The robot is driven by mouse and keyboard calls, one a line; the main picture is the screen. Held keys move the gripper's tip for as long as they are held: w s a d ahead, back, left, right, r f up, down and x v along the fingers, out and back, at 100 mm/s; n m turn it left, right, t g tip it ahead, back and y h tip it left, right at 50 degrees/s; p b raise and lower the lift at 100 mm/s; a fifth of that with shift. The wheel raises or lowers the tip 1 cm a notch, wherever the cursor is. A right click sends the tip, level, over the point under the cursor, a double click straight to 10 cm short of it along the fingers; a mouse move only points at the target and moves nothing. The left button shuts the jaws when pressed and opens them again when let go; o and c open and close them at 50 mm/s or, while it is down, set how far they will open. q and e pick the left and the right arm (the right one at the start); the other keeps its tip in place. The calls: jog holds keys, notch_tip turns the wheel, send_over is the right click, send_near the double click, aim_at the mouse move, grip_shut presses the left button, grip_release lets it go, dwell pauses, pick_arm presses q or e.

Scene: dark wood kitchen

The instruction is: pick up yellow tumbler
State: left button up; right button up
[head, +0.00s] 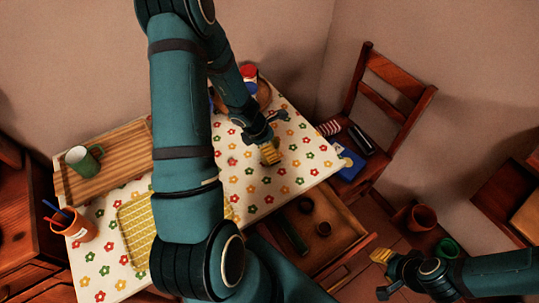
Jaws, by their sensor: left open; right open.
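I cannot make out a yellow tumbler for certain; my large teal arm hides much of the table's middle. My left gripper (269,153) is open, with yellow fingertips, over the right part of the flowered tablecloth (257,187). I see no object between its fingers. My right gripper (382,257) is open and apart from the table, at the lower right over the floor. Nothing shows in it.
A wooden tray (105,180) with a green mug (82,158), an orange pencil cup (80,229) and a yellow mat (134,238) are at left. A chair (388,105) and an open drawer (345,237) are right.

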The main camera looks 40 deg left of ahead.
pick_arm(q)
jog(key=shift+w+d+f, duration=0.1)
jog(key=shift+f, duration=0.3)
jog(key=shift+r, duration=0.1)
jog(key=c, duration=1.1)
jog(key=shift+r, duration=0.1)
jog(key=shift+c, duration=0.2)
